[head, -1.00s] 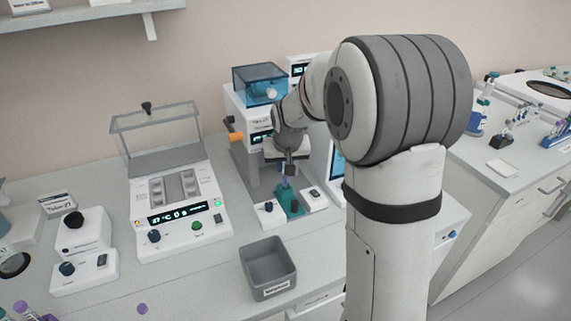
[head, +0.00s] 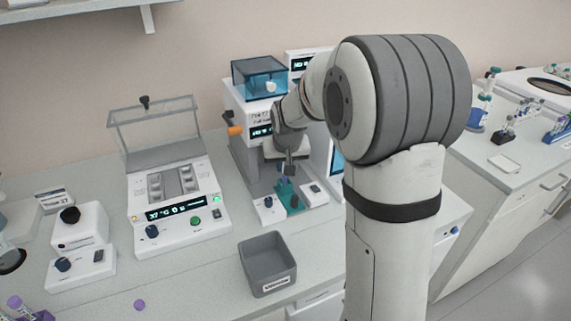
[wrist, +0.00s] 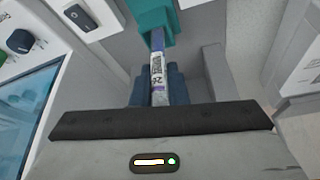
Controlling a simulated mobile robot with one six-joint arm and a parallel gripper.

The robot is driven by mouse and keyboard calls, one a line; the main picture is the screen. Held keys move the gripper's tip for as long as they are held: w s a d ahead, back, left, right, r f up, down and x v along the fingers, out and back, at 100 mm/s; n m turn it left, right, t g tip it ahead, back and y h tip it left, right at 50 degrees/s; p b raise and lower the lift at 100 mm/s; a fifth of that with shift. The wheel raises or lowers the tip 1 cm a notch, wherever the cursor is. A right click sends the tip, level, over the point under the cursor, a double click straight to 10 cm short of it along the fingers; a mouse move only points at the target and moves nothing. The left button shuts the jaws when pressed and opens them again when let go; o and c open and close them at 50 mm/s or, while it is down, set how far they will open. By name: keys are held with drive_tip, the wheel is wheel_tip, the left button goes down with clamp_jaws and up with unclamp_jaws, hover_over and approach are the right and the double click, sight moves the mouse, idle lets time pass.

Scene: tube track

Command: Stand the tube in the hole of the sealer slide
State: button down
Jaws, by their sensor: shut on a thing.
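My gripper (head: 289,171) is shut on a tube (wrist: 157,72). It also shows in the wrist view (wrist: 157,88), with blue finger pads on both sides of the tube. The tube has a white printed label and a blue-violet end pointing away from the wrist. The teal sealer slide (head: 291,198) lies at the foot of the sealer, under my gripper. In the wrist view the tube's far end meets the slide (wrist: 152,18). The hole is hidden, so I cannot tell whether the end is in it.
The sealer (head: 241,135) rises close behind my gripper, with an orange knob on its left. A grey open bin (head: 268,266) stands in front. A heating block with a raised lid (head: 178,213) stands left. Bare bench lies between bin and heating block.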

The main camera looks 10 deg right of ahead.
drive_tip(key=shift+f+b, duration=0.35)
idle(0.6)
drive_tip(key=shift+f+b, duration=0.3)
drive_tip(key=shift+b, duration=0.05)
drive_tip(key=c, duration=1.3)
unclamp_jaws()
drive_tip(key=shift+c, duration=0.2)
drive_tip(key=shift+r, duration=0.15)
drive_tip(key=v, duration=0.7)
drive_tip(key=shift+r, duration=0.3)
drive_tip(key=shift+s, duration=0.15)
